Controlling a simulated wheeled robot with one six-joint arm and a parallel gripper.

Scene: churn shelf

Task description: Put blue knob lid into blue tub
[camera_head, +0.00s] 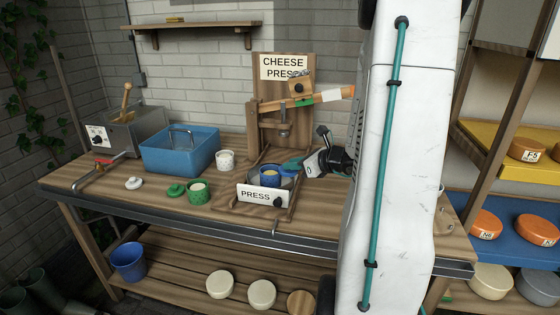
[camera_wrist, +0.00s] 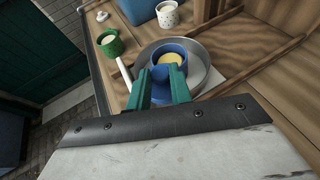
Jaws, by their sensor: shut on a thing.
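My gripper (camera_head: 293,164) has its green fingers (camera_wrist: 160,88) at the near side of a blue pot (camera_wrist: 171,52) and is shut on its near side; I cannot tell whether on the wall or a handle. The pot holds something pale yellow and is upright in a round metal pan (camera_wrist: 208,76). In the head view the blue pot (camera_head: 269,177) is at the press, behind the PRESS sign. A rectangular blue tub (camera_head: 166,158) with a metal handle stands on the bench to the left. I see no blue knob lid in either view.
The wooden cheese press (camera_head: 285,98) rises behind the blue pot. A blue bucket (camera_head: 128,262) is on the lower shelf.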

